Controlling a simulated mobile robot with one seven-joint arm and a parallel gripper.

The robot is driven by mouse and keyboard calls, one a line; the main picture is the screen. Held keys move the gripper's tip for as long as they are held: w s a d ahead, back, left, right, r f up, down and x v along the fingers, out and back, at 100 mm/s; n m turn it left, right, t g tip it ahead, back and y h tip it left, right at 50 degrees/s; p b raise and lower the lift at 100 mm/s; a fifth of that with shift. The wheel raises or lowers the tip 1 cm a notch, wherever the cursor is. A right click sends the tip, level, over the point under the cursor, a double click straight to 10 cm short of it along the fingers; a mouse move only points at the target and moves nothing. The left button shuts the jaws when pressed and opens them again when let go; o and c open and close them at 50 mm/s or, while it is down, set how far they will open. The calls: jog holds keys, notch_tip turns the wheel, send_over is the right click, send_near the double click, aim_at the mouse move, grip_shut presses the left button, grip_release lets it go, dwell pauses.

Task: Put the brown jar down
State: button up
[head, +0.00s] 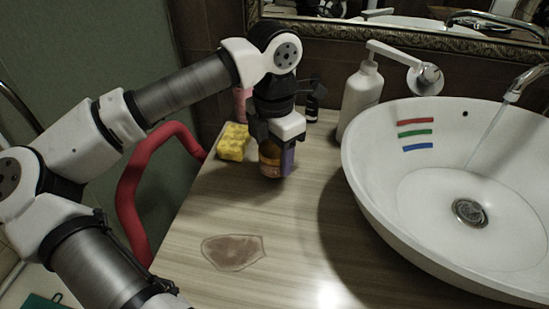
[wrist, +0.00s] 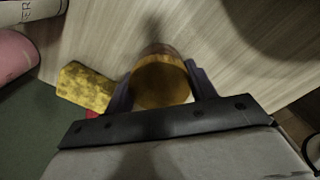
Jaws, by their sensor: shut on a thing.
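The brown jar (head: 268,158) is amber-brown with a pale label and is held upright at the back part of the wooden counter (head: 225,200). My gripper (head: 272,165) comes down from above and is shut on the jar. In the wrist view the jar (wrist: 160,82) sits between the two dark fingers of my gripper (wrist: 162,88), its round top facing the camera. The jar's base is close to the counter. I cannot tell whether it touches.
A yellow sponge (head: 233,142) lies just left of the jar. A pink bottle (head: 242,103) and a small dark bottle (head: 313,100) stand behind. A white pump dispenser (head: 360,100) and the white basin (head: 400,215) are to the right. A brown stain (head: 233,251) marks the otherwise clear front counter.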

aim_at(274, 148)
jog(key=shift+f, duration=1.05)
jog(key=shift+f, duration=0.2)
jog(key=o, duration=1.1)
jog(key=shift+c, duration=0.2)
jog(key=shift+r, duration=0.15)
notch_tip(274, 148, up, 12)
jog(key=shift+r, duration=0.1)
